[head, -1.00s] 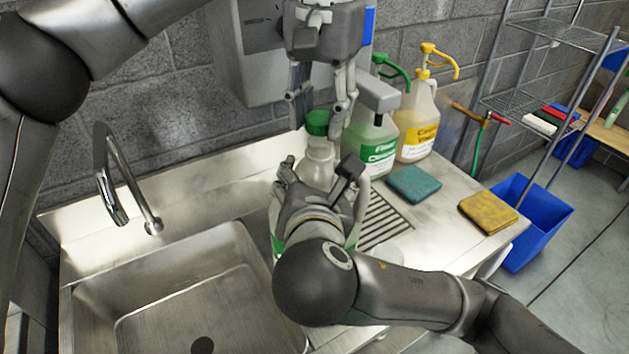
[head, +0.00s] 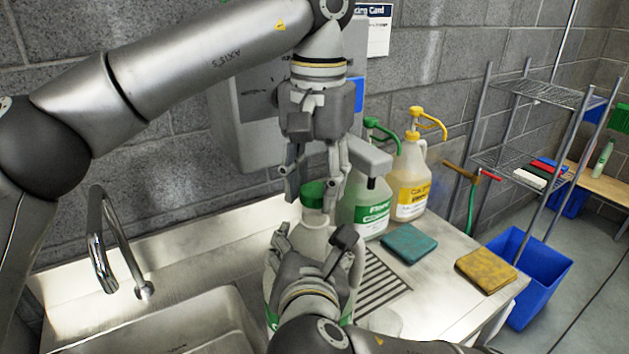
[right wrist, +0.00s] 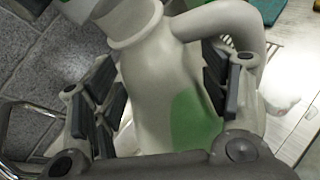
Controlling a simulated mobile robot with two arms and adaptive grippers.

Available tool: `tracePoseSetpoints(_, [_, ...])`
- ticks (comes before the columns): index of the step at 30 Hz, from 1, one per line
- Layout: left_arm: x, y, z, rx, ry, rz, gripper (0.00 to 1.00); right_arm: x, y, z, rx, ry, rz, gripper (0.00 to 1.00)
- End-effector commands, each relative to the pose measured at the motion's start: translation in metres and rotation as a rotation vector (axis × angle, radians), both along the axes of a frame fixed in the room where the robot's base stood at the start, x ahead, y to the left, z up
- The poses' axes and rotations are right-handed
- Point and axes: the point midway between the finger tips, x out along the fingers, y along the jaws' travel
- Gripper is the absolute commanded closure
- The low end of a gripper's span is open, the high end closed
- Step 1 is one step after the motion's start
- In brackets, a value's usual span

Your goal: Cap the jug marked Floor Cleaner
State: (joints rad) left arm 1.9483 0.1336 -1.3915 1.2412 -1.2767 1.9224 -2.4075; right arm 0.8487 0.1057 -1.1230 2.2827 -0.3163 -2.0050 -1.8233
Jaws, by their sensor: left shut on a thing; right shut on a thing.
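A pale jug (head: 312,238) with green label edges stands on the steel counter by the sink. Its lettering is hidden behind my right arm. My right gripper (head: 317,248) is shut around its upper body, and the right wrist view shows the jug (right wrist: 165,80) between the pads, with its handle and flared neck. A green cap (head: 313,194) is at the top of the jug's neck. My left gripper (head: 316,188) is shut on the cap from above. I cannot tell whether the cap is seated on the neck or just above it.
A green-pump jug (head: 368,210) with a green label and a yellow-pump jug (head: 409,190) stand close behind. A teal pad (head: 409,243) and a yellow pad (head: 486,270) lie to the right. The sink (head: 175,325) is at left, under a faucet (head: 105,245).

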Motion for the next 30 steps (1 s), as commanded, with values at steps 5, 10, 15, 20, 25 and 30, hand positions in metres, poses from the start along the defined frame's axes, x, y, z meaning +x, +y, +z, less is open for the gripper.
tracePoseSetpoints(5, [0.0,0.0,-0.011,0.0,0.001,-0.001,0.7,0.0,0.0,0.004,0.006,-0.01,0.001,1.0])
tracePoseSetpoints(10, [0.0,0.0,-0.014,0.0,0.0,-0.001,0.7,0.0,0.0,0.004,0.006,-0.01,0.001,1.0])
tracePoseSetpoints(15, [0.0,0.0,-0.014,0.0,0.0,0.0,0.7,0.0,0.0,0.004,0.006,-0.01,0.001,1.0])
tracePoseSetpoints(20, [0.0,0.0,-0.014,0.0,0.0,0.0,0.7,0.0,0.0,0.004,0.006,-0.01,0.001,1.0])
tracePoseSetpoints(25, [0.0,0.0,-0.015,0.0,0.0,0.0,0.7,0.0,0.0,0.004,0.006,-0.01,0.001,1.0])
tracePoseSetpoints(30, [0.0,0.001,-0.018,0.0,0.001,0.001,0.7,0.0,0.0,0.004,0.006,-0.01,0.001,1.0])
